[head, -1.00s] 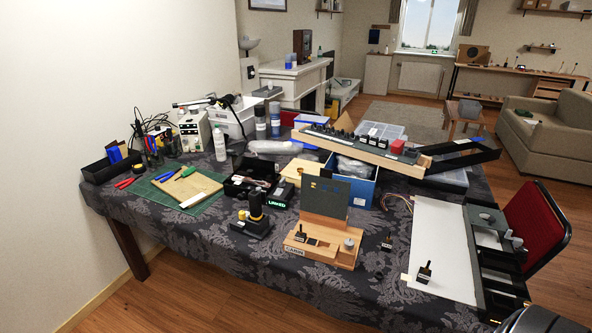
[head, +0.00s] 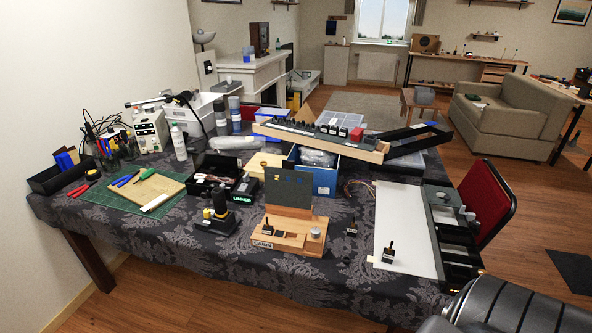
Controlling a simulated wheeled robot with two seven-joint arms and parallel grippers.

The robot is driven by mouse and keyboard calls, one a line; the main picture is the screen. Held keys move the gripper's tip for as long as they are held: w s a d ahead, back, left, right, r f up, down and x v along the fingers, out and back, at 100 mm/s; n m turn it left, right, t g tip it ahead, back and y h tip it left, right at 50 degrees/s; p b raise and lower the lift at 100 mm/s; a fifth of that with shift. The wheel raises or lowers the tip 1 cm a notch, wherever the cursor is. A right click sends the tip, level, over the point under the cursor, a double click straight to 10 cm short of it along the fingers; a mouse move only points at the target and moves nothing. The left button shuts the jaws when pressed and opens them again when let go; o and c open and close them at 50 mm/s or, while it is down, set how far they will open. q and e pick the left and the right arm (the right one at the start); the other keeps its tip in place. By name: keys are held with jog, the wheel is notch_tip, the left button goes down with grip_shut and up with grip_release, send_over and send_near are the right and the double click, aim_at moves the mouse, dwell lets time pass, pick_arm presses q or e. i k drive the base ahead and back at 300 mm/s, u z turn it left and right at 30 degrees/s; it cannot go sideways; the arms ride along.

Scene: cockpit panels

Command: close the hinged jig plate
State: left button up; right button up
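The hinged jig has a dark grey plate (head: 290,187) standing up, open, at the back of its wooden base (head: 287,243). The base sits near the front edge of the table. A small black part with an upright handle (head: 267,226) stands on the left of the base, and a grey round knob (head: 315,234) is on its right. A dark recess shows in the base between them. Neither of my grippers shows in the head view.
A black and yellow tool (head: 218,212) stands left of the jig. A small black-handled part (head: 352,228) is to its right, and another (head: 388,252) stands on a white sheet (head: 401,225). A blue box (head: 316,174) is behind the plate. A red chair (head: 486,197) is at the right.

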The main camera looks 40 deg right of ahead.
aim_at(294, 194)
jog(key=k, duration=0.45)
jog(key=z, duration=0.75)
jog(key=i, duration=0.8)
